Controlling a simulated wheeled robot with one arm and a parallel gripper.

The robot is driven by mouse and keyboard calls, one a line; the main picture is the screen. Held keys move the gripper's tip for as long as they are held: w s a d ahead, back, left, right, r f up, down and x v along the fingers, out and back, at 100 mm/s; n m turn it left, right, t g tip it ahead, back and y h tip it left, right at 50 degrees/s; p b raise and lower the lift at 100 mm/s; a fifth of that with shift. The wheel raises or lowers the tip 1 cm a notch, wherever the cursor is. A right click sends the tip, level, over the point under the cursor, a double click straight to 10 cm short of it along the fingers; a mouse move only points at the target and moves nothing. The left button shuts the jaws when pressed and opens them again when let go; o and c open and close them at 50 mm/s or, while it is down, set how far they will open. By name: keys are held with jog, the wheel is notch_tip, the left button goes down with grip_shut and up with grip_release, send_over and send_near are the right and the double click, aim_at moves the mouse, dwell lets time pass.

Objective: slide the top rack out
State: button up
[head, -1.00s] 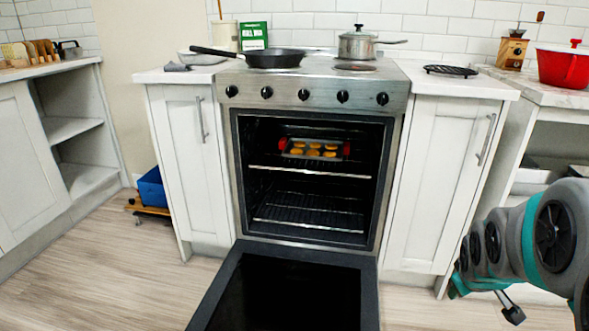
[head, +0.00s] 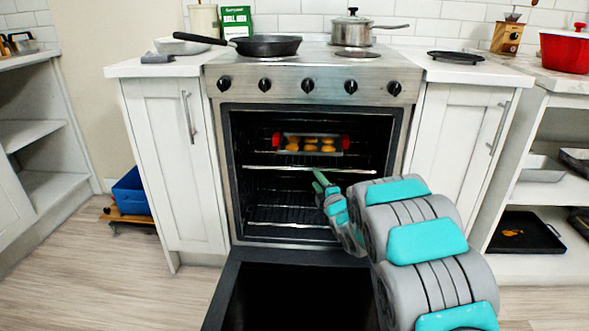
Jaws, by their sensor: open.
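The oven stands open, with its door (head: 295,300) folded down in front. The top rack (head: 270,168) is inside the oven, its light front bar running across the opening. A baking tray with red handles (head: 345,143) and several yellow-orange pieces of food sits above the top rack's front bar, farther in. My gripper (head: 319,178) is at the oven opening, near the right half of the top rack's front bar. It is open. The small view does not show whether its fingers touch the bar. My arm hides part of the lower right of the oven.
A lower rack (head: 280,215) is inside the oven. A frying pan (head: 268,46) and a pot (head: 352,30) stand on the stove. Cabinets (head: 172,165) flank the oven. A blue bin (head: 131,192) is on the left; open floor lies front left.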

aim_at(309, 168)
jog(key=shift+p+x, duration=0.3)
jog(key=shift+x, duration=3.65)
jog(key=shift+c, duration=0.2)
grip_shut()
jog(key=shift+f, duration=0.1)
